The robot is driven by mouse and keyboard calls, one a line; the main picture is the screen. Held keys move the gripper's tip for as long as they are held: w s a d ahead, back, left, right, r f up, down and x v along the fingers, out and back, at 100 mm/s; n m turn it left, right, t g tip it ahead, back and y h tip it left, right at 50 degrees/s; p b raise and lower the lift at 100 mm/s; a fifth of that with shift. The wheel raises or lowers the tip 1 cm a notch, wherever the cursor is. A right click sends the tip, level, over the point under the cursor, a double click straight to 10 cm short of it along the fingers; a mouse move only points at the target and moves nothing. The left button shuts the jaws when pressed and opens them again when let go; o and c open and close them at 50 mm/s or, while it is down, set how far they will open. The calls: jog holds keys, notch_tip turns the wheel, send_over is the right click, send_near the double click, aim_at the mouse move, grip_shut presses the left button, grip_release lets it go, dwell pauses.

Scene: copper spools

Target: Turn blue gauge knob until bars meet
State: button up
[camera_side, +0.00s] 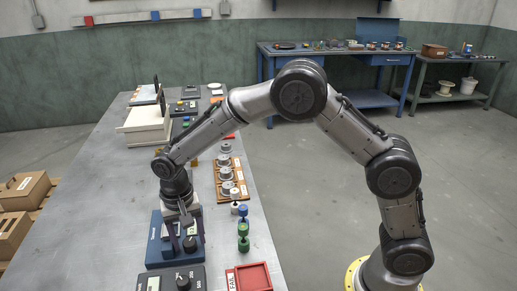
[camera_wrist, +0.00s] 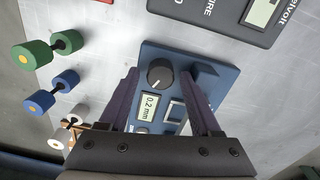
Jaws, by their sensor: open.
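The blue gauge (camera_wrist: 152,52) lies on the metal bench; it also shows in the side view (camera_side: 156,247). Its round black knob (camera_wrist: 160,73) has a pale pointer mark; the side view shows the knob (camera_side: 190,244) too. A small display (camera_wrist: 148,107) reads about 0.2 mm. A pale window (camera_wrist: 175,113) beside it is partly hidden by a finger, and its bars are too small to read. My gripper (camera_wrist: 159,74) is open and points down over the gauge. In the wrist view its dark fingers appear on either side of the knob, with gaps; their height above it is unclear.
A dark meter (camera_side: 170,280) stands close in front of the gauge. A red tray (camera_side: 253,277) marked FAIL is at front right. A wooden rack (camera_side: 235,185) sits behind.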

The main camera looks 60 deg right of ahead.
aim_at(189, 243)
jog(key=n, duration=0.5)
jog(key=shift+a, duration=0.15)
jog(key=n, duration=0.5)
jog(key=shift+n, duration=0.3)
jog(key=n, duration=1)
jog(key=shift+s, duration=0.1)
jog(key=shift+r+n, duration=0.15)
jog(key=shift+n, duration=0.45)
notch_tip(189, 243, up, 14)
jog(key=s+d+r+m+t, duration=0.4)
jog(key=s+d+r, duration=0.7)
jog(key=s, duration=0.3)
jog(key=shift+s+d+r+m+y, duration=0.3)
jog(key=shift+d+m, duration=0.35)
jog(key=shift+m, duration=0.15)
